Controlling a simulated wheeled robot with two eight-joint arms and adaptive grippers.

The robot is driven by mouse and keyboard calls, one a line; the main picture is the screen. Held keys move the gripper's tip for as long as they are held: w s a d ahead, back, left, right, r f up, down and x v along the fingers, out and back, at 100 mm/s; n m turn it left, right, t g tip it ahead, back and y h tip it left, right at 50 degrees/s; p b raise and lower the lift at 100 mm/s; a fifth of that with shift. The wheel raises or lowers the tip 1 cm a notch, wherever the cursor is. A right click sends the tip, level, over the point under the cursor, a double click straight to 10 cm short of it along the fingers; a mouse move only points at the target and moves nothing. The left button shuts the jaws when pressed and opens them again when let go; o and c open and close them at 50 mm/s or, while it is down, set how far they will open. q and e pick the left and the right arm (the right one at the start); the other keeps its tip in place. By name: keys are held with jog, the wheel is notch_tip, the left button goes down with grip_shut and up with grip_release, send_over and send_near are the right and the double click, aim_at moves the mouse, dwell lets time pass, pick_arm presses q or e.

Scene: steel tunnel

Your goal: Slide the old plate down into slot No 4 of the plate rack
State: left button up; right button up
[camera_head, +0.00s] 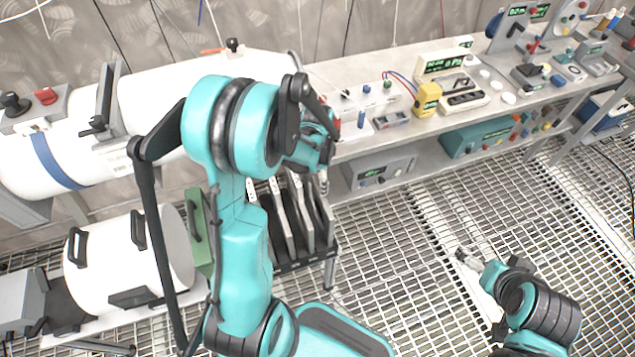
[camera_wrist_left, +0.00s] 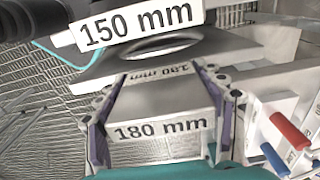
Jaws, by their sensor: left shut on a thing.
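The plate rack (camera_head: 286,262) stands below the bench's left end in the head view, with several grey plates upright in it. My left arm covers its left part. My left gripper (camera_head: 323,183) is by the rack's upper right, largely hidden by its own wrist. In the left wrist view the left gripper (camera_wrist_left: 160,100) is shut on a grey plate tab marked 180 mm (camera_wrist_left: 160,130), which I take for the old plate. Another tab marked 150 mm (camera_wrist_left: 138,27) shows beyond it. No slot number is readable. My right gripper (camera_head: 466,258) is over the grating, too small to judge.
A steel bench (camera_head: 400,125) with instruments runs along the back. A white pipe (camera_head: 150,100) and a white cylinder (camera_head: 120,260) lie at left, with a green panel (camera_head: 200,232) beside the cylinder. Red and blue handles (camera_wrist_left: 288,132) are close right of the left gripper.

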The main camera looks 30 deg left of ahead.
pick_arm(q)
jog(key=shift+f, duration=0.85)
jog(key=shift+r, duration=0.1)
jog(key=o, duration=1.3)
